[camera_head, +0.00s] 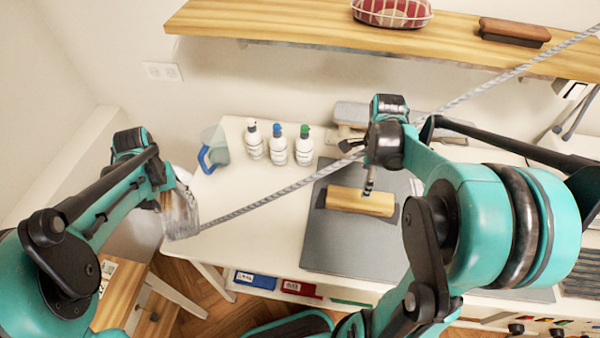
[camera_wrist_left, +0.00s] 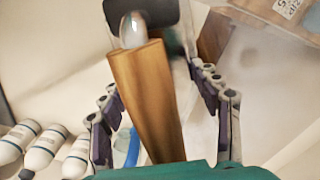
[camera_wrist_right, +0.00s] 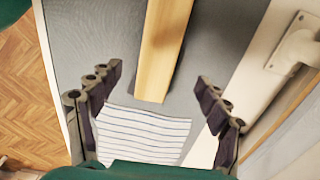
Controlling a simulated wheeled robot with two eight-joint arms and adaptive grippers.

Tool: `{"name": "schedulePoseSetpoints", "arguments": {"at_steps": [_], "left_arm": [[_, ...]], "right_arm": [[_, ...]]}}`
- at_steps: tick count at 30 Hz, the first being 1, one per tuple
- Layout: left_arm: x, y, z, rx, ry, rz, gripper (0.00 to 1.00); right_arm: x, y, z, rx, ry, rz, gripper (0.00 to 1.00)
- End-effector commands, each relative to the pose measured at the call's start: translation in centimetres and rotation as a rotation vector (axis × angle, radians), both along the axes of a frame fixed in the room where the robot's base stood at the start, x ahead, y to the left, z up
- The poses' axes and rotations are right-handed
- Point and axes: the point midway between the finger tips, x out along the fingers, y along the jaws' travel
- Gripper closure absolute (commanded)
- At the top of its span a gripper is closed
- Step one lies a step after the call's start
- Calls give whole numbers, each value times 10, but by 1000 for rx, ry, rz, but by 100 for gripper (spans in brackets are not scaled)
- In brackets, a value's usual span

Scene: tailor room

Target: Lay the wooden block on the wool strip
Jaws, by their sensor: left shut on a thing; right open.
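The wooden block (camera_head: 362,201) lies flat on the grey mat (camera_head: 345,248) on the table. Dark patches (camera_head: 393,217) show past both its ends; I cannot tell whether these are the wool strip or shadow. My right gripper (camera_head: 368,188) is open above the block. In the right wrist view the block (camera_wrist_right: 163,45) lies beyond and between the open fingers (camera_wrist_right: 158,88), apart from them. My left gripper (camera_head: 168,195) is shut on the wooden handle (camera_wrist_left: 145,95) of a silvery iron (camera_head: 180,213), held off the table's left end.
A white cloth with blue lines (camera_wrist_right: 145,133) lies by the block's end. Three bottles (camera_head: 279,145) and a clear jug (camera_head: 214,147) stand at the back left. A grey braided cord (camera_head: 285,188) crosses above the table. A wooden shelf (camera_head: 300,28) hangs behind.

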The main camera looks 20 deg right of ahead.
Motion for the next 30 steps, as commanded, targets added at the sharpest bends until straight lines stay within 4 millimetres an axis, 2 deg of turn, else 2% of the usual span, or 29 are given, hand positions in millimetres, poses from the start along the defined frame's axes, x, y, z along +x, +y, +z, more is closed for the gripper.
{"name": "schedulePoseSetpoints", "arguments": {"at_steps": [5,11,21,30], "left_arm": [[0,0,3,0,0,0,97],[0,0,2,0,0,0,97],[0,0,3,0,0,0,97],[0,0,3,0,0,0,97]], "right_arm": [[-1,3,8,-3,-8,27,23],[-3,21,20,-27,-53,202,23],[-14,68,45,-127,-177,716,23],[-28,107,60,-258,-270,1171,23]]}}
